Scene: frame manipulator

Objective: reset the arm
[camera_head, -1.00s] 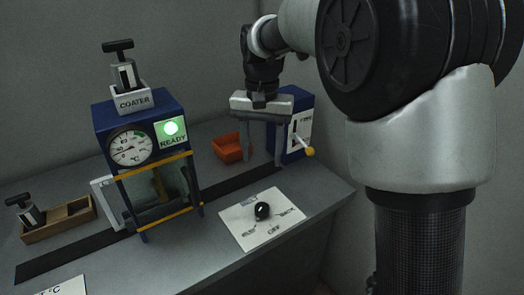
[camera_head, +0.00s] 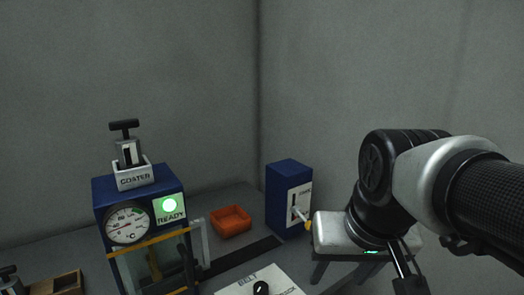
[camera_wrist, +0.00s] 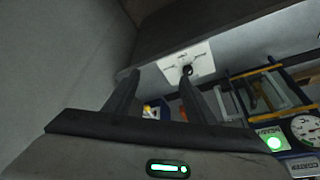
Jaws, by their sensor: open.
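My gripper (camera_head: 362,270) is at the right in the head view, to the right of the blue lever box and apart from it. Its pale body carries a small green light. In the wrist view my gripper (camera_wrist: 160,80) shows two dark fingers spread apart with nothing held between them. The fingertips are hard to make out in the head view.
A blue coater machine (camera_head: 105,190) with a gauge and lit READY sign stands left. An orange tray (camera_head: 230,221) and blue lever box (camera_head: 287,181) sit behind. A knob panel (camera_head: 238,289) lies in front; it also shows in the wrist view (camera_wrist: 172,77). A wooden tray (camera_head: 66,285) is lower left.

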